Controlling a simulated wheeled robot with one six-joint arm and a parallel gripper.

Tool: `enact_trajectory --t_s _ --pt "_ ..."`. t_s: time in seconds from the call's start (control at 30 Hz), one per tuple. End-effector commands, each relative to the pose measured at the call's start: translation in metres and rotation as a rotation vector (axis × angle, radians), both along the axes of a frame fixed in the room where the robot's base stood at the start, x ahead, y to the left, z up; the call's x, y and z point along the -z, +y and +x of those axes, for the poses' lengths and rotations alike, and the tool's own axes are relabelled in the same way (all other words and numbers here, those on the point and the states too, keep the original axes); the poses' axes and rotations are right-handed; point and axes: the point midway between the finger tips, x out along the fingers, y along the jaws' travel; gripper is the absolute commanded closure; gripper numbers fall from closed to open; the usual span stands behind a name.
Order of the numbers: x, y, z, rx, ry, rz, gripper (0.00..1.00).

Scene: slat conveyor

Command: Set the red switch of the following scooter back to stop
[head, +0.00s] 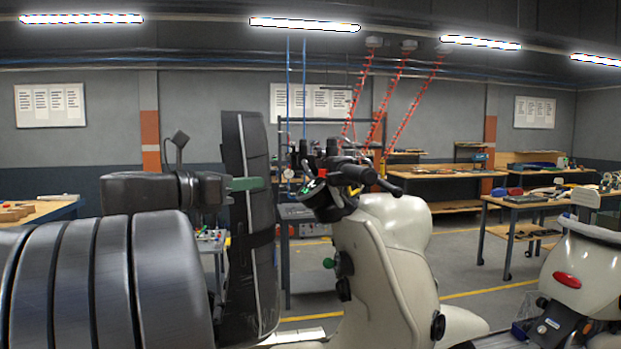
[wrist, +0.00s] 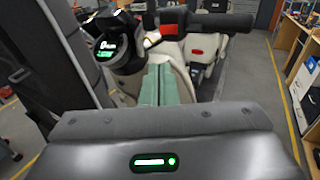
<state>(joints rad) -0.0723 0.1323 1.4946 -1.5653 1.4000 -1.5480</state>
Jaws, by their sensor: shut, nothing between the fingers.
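The near cream scooter (head: 385,255) stands right of centre in the head view, its handlebar at the top. A small red switch (head: 322,173) shows on the handlebar. In the wrist view the red switch (wrist: 168,29) lies beyond the fingertips, slightly right, beside a round display (wrist: 108,46) with green marks. Its exact setting is too small to read. My gripper (head: 262,183) is shut and empty, left of the handlebar and apart from it. Its green fingers (wrist: 158,70) lie together in the wrist view and point toward the handlebar.
A tall dark panel (head: 240,135) stands upright close beside my gripper, left of the handlebar. Another cream scooter (head: 590,270) with a red tail light stands at the right. Workbenches (head: 440,185) line the back. Open floor lies between the scooters and benches.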

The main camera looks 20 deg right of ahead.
Motion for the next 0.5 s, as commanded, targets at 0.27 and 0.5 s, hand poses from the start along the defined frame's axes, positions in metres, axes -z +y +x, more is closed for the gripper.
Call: enact_trajectory --t_s 0.27,0.5 --pt "-0.001 -0.008 0.001 0.003 0.000 0.000 1.00" --pt "-0.001 -0.041 0.009 0.006 0.002 0.000 1.00"
